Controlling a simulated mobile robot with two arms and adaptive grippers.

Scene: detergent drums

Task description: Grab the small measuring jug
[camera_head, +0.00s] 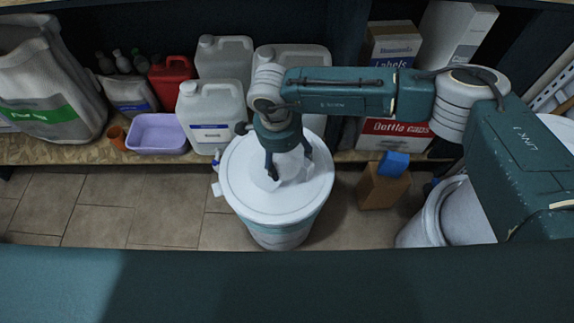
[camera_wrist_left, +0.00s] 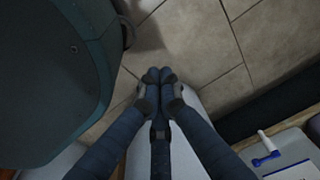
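A small pale shape, likely the measuring jug (camera_head: 264,182), is on the lid of a white drum (camera_head: 237,190) in the head view. It is white on white, so its outline is hard to make out. My right gripper (camera_head: 289,172) points down over the lid, its dark fingers spread apart around and beside this shape. I see no clear contact, and part of the shape is hidden by the fingers. My left gripper (camera_wrist_left: 159,76) shows only in the left wrist view, with its fingertips together and nothing visible between them.
White jerrycans (camera_head: 211,118) and a purple basin (camera_head: 157,134) stand behind and left of the drum. A cardboard box with a blue item (camera_head: 393,164) and another white drum (camera_head: 430,222) are to the right. The tiled floor (camera_head: 105,210) at left is clear.

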